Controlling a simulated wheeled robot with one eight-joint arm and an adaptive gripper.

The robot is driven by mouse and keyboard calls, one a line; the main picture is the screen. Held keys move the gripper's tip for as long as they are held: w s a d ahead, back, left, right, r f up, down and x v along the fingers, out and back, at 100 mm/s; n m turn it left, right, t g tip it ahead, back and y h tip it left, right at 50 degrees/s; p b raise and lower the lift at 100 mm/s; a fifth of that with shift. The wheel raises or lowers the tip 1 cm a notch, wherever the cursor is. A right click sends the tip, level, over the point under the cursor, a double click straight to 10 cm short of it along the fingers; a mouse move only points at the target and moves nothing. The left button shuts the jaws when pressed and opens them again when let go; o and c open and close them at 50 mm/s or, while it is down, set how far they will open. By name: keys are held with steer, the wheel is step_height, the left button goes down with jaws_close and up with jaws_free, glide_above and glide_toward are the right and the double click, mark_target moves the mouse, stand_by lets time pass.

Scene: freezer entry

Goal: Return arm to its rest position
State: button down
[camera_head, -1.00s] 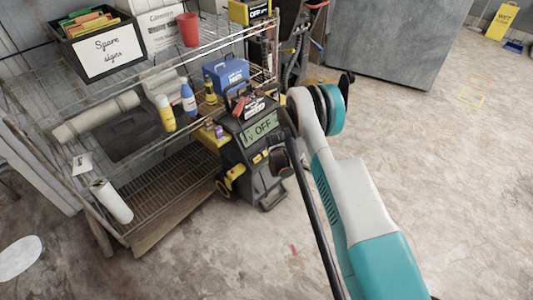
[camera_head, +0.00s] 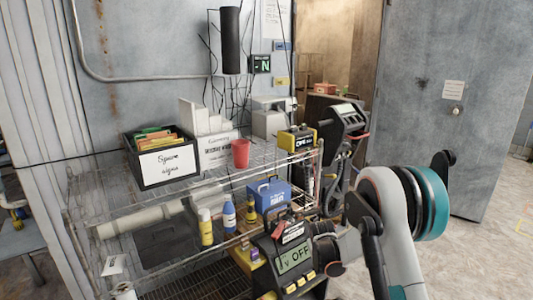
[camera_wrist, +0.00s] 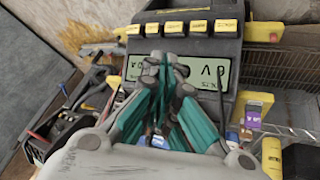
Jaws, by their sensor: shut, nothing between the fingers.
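My gripper (camera_wrist: 165,72) shows in the wrist view with its teal and grey fingers closed together and nothing between them. Its tips overlap the lower edge of a device's green display (camera_wrist: 208,72); I cannot tell whether they touch it. In the head view my white and teal arm (camera_head: 400,225) is bent at the right, beside the wire shelf (camera_head: 110,195). The same dark device (camera_head: 296,258), reading "OFF", stands at the lower middle, close to the arm. The gripper's fingers cannot be made out in the head view.
The shelf holds a "Spare signs" box (camera_head: 165,163), a red cup (camera_head: 240,153), a blue box (camera_head: 269,193) and bottles (camera_head: 206,227). A large grey door (camera_head: 435,95) stands behind the arm. Open floor (camera_head: 490,225) lies at the right.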

steer(key=s+r+m, duration=0.1)
steer(key=s+r, duration=0.8)
steer(key=r, duration=0.4)
steer(key=s+r, duration=0.9)
steer(key=r, duration=0.4)
steer(key=s+r+m+t+y, duration=0.1)
steer(key=s+r, duration=0.2)
steer(key=s, duration=2.3)
steer(key=shift+s+a+y, duration=0.15)
steer(key=shift+a+y, duration=0.05)
steer(key=shift+y, duration=0.1)
